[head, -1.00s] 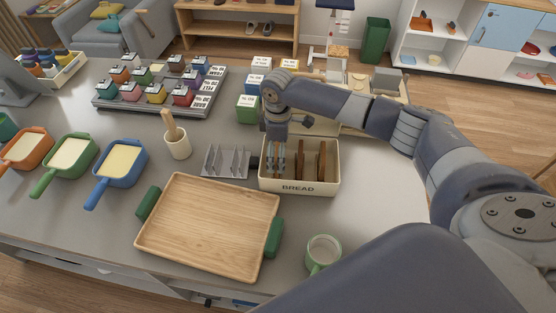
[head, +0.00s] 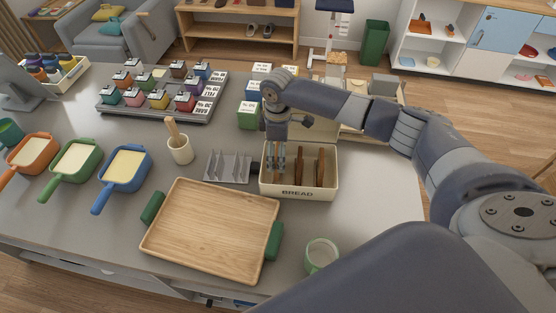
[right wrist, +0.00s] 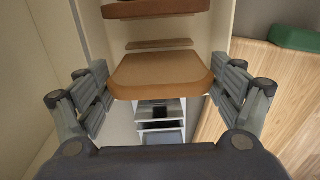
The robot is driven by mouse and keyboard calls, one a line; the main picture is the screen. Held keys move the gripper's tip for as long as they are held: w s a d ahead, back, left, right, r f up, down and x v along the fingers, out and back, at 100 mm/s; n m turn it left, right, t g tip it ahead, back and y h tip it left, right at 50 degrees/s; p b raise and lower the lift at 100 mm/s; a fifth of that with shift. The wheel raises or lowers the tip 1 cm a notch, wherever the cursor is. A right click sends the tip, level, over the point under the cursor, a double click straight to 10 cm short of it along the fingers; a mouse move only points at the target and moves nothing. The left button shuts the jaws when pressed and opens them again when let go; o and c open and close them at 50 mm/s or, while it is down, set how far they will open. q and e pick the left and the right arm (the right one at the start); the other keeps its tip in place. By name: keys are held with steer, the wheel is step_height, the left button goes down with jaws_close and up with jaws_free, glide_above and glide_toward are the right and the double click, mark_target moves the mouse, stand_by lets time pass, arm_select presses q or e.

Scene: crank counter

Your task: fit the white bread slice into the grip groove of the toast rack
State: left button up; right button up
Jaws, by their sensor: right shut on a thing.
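My right gripper (head: 276,158) points down into the left part of the cream bread bin (head: 299,189). In the right wrist view its fingers (right wrist: 161,92) are shut on the side edges of a tan-topped bread slice with a browner crust (right wrist: 160,72), which I take for the white bread slice. In the head view the fingers hide most of that slice. The grey toast rack (head: 229,168), with upright fins and a black end piece, stands on the counter just left of the bin. It also shows below the slice in the right wrist view (right wrist: 163,128). My left gripper is not in view.
Darker brown slices (head: 319,168) stand in the bin's right part. A wooden tray with green handles (head: 210,225) lies in front of the rack. A utensil cup (head: 180,150) stands left of the rack, and a green mug (head: 321,254) at the front. The counter right of the bin is clear.

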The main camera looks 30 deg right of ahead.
steer(key=shift+r+p, duration=2.1)
steer(key=shift+r, duration=0.1)
